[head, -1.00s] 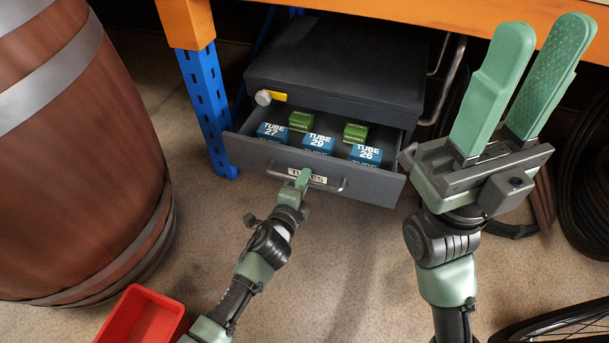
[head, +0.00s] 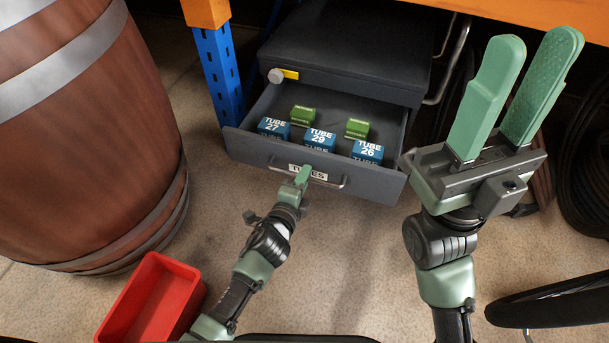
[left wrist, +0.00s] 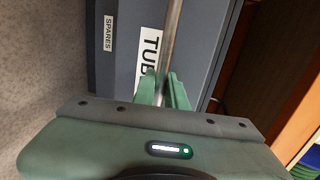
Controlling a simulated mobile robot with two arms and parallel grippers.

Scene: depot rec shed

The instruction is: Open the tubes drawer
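The tubes drawer (head: 375,187) is a dark grey drawer under the bench, standing well open. Its front carries a white label, partly hidden by my gripper, and a metal bar handle (head: 328,183). Inside are blue boxes marked TUBE 27 (head: 274,128), TUBE 29 (head: 320,140) and TUBE 26 (head: 367,151), with two green boxes (head: 303,116) behind. My left gripper (head: 303,175) is shut on the handle near its middle; in the left wrist view the bar (left wrist: 172,40) runs between the fingers (left wrist: 163,88). My right gripper (head: 525,85) is open and empty, raised right of the drawer.
A SPARES label (left wrist: 109,33) shows in the left wrist view. A barrel (head: 90,130) stands left, a red bin (head: 152,300) front left, a blue post (head: 218,75) beside the cabinet. A tyre (head: 550,305) lies front right.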

